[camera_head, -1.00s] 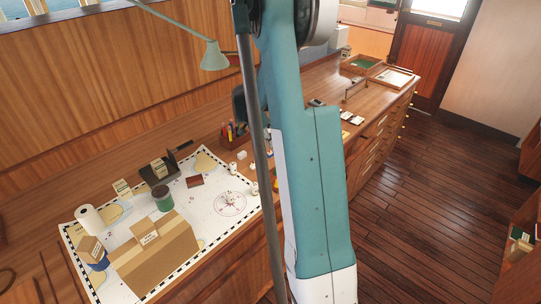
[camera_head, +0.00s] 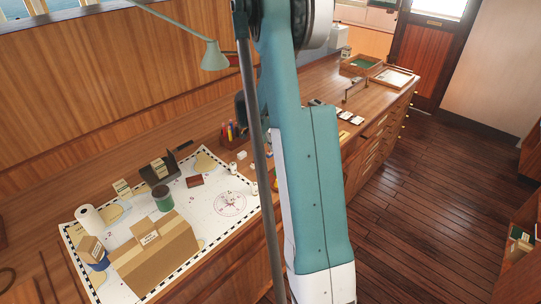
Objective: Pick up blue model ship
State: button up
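I cannot make out a blue model ship in the head view. A small blue object (camera_head: 97,265) shows at the left end of the chart, partly hidden by a small cardboard box, and its shape is too small to tell. My gripper is not in view. My teal and white arm crosses the middle of the picture and hides part of the counter behind it.
A chart (camera_head: 207,222) lies on the long wooden counter (camera_head: 320,82). On it stand a large cardboard box (camera_head: 165,255), a dark green jar (camera_head: 162,197) and a white roll (camera_head: 92,220). A green lamp (camera_head: 214,57) hangs above. The floor (camera_head: 440,200) at right is clear.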

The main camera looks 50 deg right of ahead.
aim_at(270, 152)
jog(key=shift+f, duration=0.1)
jog(key=shift+p+x, duration=0.3)
jog(key=shift+x, duration=2.25)
jog(key=shift+s, duration=0.1)
jog(key=c, duration=0.8)
